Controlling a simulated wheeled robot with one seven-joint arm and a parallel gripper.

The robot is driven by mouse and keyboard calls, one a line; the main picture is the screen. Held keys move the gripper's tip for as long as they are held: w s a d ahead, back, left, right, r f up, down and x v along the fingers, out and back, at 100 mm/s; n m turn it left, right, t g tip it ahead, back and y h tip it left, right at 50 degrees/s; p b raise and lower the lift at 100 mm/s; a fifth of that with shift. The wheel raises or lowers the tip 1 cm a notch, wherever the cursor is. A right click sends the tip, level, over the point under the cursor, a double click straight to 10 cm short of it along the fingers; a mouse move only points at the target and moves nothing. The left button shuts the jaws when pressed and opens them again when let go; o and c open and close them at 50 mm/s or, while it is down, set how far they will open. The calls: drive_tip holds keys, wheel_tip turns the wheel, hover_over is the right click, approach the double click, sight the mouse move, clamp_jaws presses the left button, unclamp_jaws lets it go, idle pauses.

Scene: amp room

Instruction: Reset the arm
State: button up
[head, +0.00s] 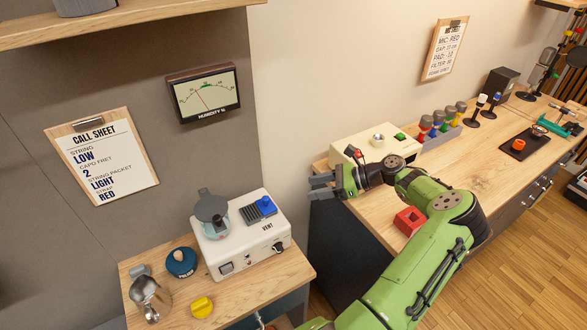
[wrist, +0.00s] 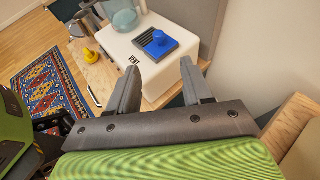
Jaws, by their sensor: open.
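My gripper (head: 321,187) is at the end of my green arm, in the air just left of the long wooden workbench (head: 375,212). Its fingers point left, toward the small table. In the wrist view the two dark fingers (wrist: 158,88) stand apart with nothing between them. Beyond them is the white box marked VENT (wrist: 146,62), with a blue knob (wrist: 159,43) on a dark grille. The box (head: 237,245) stands on the small wooden table (head: 228,300), apart from my gripper.
A cream box (head: 350,142) stands close behind my gripper on the workbench. A red block (head: 409,220) lies beside my arm. The small table also holds a metal jug (head: 147,291), a dark blue round item (head: 181,262) and a yellow knob (head: 202,307). The gap between the tables is clear.

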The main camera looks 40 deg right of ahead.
drive_tip(key=w+a+r+n+g+h, duration=0.1)
drive_tip(key=a+r+n+g+h, duration=0.15)
drive_tip(key=a+n, duration=0.4)
drive_tip(key=w+a+r+n+g+h, duration=0.1)
drive_tip(key=a+r+n+g, duration=0.25)
drive_tip(key=a, duration=0.55)
drive_tip(key=w+a+r+n+g+h, duration=0.1)
drive_tip(key=a+r+n+g+h, duration=0.1)
drive_tip(key=a+n+g, duration=0.45)
drive_tip(key=s+a+r+n+t+h, duration=0.1)
drive_tip(key=s+a+r+n+t, duration=0.2)
drive_tip(key=s, duration=0.6)
drive_tip(key=s+a+r+n+t+h, duration=0.2)
drive_tip(key=s+a+r+n+t, duration=0.2)
drive_tip(key=s+a+n, duration=0.4)
drive_tip(key=shift+s+a+r+n, duration=0.35)
drive_tip(key=shift+s+r, duration=0.1)
drive_tip(key=shift+r, duration=0.4)
drive_tip(key=shift+t, duration=0.25)
drive_tip(key=shift+d, duration=0.1)
